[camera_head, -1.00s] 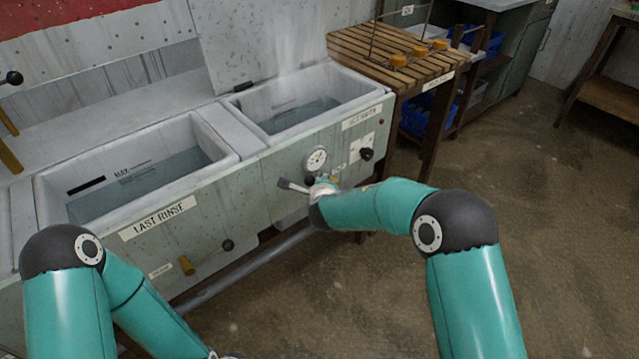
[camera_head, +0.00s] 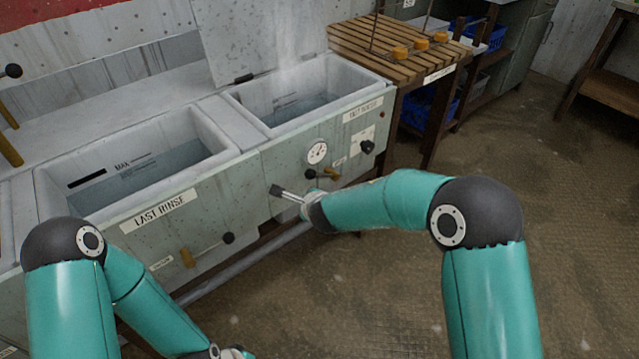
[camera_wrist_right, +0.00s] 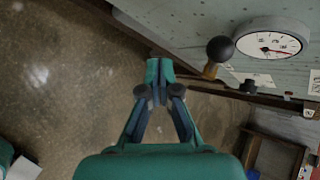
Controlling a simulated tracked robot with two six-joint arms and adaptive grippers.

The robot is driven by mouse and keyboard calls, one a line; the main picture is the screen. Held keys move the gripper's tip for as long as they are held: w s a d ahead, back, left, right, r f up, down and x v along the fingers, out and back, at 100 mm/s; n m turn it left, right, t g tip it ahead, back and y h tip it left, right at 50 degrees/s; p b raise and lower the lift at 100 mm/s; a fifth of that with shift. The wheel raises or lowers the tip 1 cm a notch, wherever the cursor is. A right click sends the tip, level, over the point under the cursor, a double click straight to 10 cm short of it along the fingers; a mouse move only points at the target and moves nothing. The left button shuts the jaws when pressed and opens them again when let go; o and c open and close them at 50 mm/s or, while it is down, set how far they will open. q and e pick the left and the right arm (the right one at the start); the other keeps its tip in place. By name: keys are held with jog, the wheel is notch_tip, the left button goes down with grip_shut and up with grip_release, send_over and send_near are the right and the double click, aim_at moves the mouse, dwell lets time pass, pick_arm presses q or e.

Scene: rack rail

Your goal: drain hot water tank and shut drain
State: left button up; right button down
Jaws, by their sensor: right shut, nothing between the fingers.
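The hot water tank (camera_head: 375,80) is the right-hand basin, steaming, with water (camera_head: 300,108) inside. On its front panel is a brass lever (camera_head: 332,174) with a black ball (camera_head: 310,173). The lever (camera_wrist_right: 211,70) also shows in the right wrist view, to the right of my fingers. My right gripper (camera_head: 277,190) is left of the lever and slightly below it, in front of the panel, apart from it. In the wrist view the right gripper (camera_wrist_right: 160,75) is shut and empty. My left arm enters at lower left; its fingers are out of frame.
A round gauge (camera_head: 317,153) and a black knob (camera_head: 367,147) are on the panel near the lever. The last rinse basin (camera_head: 225,150) is to the left, with a brass part (camera_head: 187,258) below. A slatted wooden table (camera_head: 400,55) stands right. The floor in front is open.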

aim_at(319, 175)
jog(key=s+a+f+m+g+y+b, duration=0.35)
jog(key=s+a+y, duration=0.25)
jog(key=s+a, duration=0.2)
jog(key=w+d+m+t+y+b, duration=0.1)
jog(key=w+d+m+t+b, duration=0.25)
jog(key=d+m+b, duration=0.35)
jog(key=w+d+m+t+y+b, duration=0.2)
jog(key=w+d+m+t+b, duration=0.15)
jog(key=d, duration=0.45)
jog(key=shift+n, duration=0.4)
jog(key=x, duration=0.3)
jog(key=b+x, duration=0.1)
jog(key=x, duration=0.5)
jog(key=shift+w+d+f+b, duration=0.1)
jog(key=shift+w+f+b, duration=0.1)
jog(key=shift+f+b, duration=0.2)
jog(key=shift+w+a+r, duration=0.2)
jog(key=shift+w+r, duration=0.05)
jog(key=shift+w, duration=0.25)
jog(key=shift+w+d+r, duration=0.1)
jog(key=shift+d+r, duration=0.7)
jog(key=shift+r, duration=0.2)
jog(key=shift+w+d+r, duration=0.1)
jog(key=shift+d+r, duration=0.2)
jog(key=shift+r, duration=0.1)
